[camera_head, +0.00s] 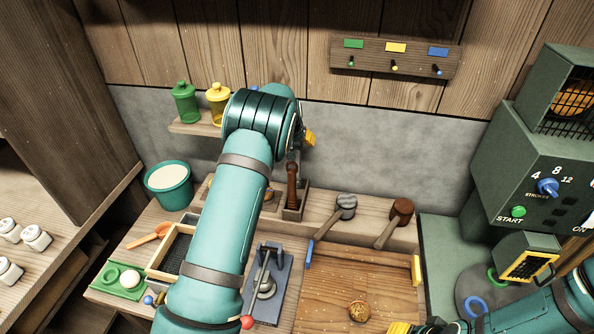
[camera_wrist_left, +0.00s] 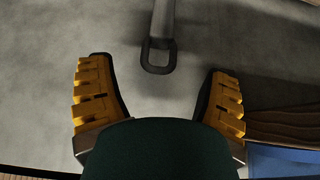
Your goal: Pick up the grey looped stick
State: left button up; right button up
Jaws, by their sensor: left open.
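The grey looped stick (camera_wrist_left: 162,28) shows in the left wrist view, coming down from the top edge with its loop at the lower end. In the head view I cannot make it out; my left arm covers much of that area. My left gripper (camera_wrist_left: 160,68) is open, with its yellow-padded fingers to either side and the loop in the gap between them as seen from the wrist. No finger visibly touches it. In the head view a yellow fingertip of my left gripper (camera_head: 309,138) shows near the grey wall. My right gripper (camera_head: 402,328) is mostly cut off at the bottom edge.
A shelf (camera_head: 190,127) with green and yellow jars is on the wall left of my left gripper. A wooden tray (camera_head: 340,285) lies in front. A green machine (camera_head: 530,170) stands right.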

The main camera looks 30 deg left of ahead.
pick_arm(q)
jog(key=shift+x, duration=1.55)
jog(key=shift+w+d, duration=0.1)
jog(key=shift+r, duration=0.1)
grip_shut()
